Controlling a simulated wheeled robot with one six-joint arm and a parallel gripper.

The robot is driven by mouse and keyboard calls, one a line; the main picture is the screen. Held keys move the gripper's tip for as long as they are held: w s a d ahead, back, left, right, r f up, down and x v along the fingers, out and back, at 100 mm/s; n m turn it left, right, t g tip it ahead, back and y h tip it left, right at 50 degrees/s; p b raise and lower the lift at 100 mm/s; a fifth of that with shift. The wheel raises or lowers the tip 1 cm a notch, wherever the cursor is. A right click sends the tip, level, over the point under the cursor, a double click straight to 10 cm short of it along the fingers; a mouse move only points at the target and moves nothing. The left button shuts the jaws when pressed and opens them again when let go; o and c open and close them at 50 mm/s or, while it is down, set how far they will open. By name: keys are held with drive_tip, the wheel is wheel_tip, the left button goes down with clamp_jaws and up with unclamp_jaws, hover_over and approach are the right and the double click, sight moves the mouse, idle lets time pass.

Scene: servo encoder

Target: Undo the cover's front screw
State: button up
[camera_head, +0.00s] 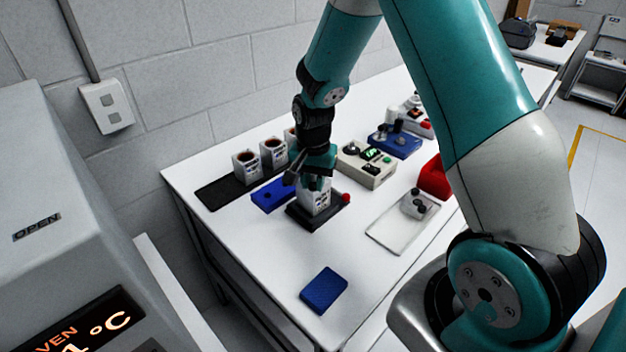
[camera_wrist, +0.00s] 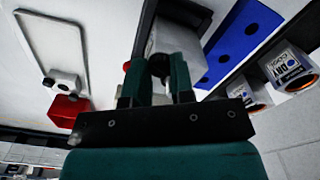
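A white block-shaped unit with a printed label (camera_head: 317,198) sits in a black fixture (camera_head: 301,217) with a red knob (camera_head: 346,198) at its right. My gripper (camera_head: 316,181) points down right over the unit and hides its top. In the wrist view the grey-white unit (camera_wrist: 184,42) is behind my gripper (camera_wrist: 157,78). Its two teal fingers stand apart, with a dark round part (camera_wrist: 159,64) between their tips. I cannot tell whether the fingers touch it. No screw can be made out.
A blue pad (camera_head: 323,290) lies in front.

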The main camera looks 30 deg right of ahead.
sight(313, 185)
drive_tip(key=shift+n, duration=0.4)
clamp_jaws()
drive_tip(key=n, duration=0.3)
drive_tip(key=shift+n, duration=0.3)
drive_tip(key=n, duration=0.4)
drive_tip(key=shift+n+b, duration=0.3)
drive_tip(key=shift+n, duration=0.1)
drive_tip(key=o, duration=0.9)
unclamp_jaws()
drive_tip(key=shift+c, duration=0.2)
wheel_tip(313, 185, up, 17)
drive_tip(key=b, duration=0.2)
drive_tip(key=shift+r, duration=0.2)
